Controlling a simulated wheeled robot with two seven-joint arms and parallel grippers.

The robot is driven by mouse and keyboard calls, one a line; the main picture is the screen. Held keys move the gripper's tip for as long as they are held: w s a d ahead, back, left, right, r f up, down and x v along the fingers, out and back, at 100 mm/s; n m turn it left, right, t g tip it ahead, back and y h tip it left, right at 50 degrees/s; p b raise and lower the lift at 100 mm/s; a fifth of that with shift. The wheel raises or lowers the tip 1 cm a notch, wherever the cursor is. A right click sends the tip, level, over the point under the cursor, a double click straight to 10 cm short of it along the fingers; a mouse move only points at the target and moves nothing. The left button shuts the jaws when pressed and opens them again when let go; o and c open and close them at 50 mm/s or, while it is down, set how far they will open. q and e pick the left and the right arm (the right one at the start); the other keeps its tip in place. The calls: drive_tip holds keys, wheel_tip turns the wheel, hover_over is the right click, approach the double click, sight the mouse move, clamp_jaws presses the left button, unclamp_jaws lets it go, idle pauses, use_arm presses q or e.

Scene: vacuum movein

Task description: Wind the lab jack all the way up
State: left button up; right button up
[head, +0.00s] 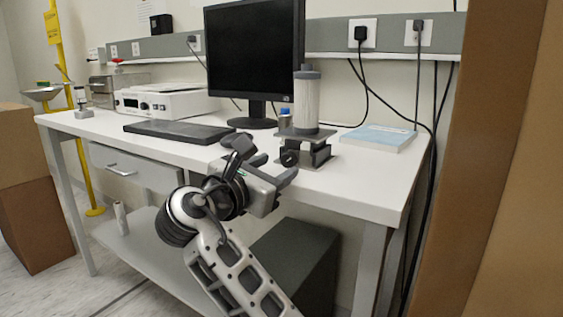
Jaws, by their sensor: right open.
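The lab jack (318,154) stands on the white bench near its front edge, right of centre. Its dark top plate sits a little above its base, with a dark round knob (290,158) facing the front left. A grey-white cylinder (306,102) with a grey cap stands upright on the plate. My right gripper (278,167) is open and empty, at the bench's front edge just in front of the knob. I cannot tell whether a finger touches the knob. My left gripper is not in view.
A monitor (254,55) and a keyboard (178,131) are to the left, and a pale blue book (378,138) to the right. A brown panel (490,150) bounds the right side. Cables hang behind the bench.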

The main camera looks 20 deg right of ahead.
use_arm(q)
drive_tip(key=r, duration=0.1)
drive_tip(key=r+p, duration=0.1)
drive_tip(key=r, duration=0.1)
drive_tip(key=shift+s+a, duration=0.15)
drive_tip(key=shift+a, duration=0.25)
use_arm(e)
drive_tip(key=v, duration=1.2)
drive_tip(key=shift+s+a, duration=0.15)
drive_tip(key=shift+s, duration=0.05)
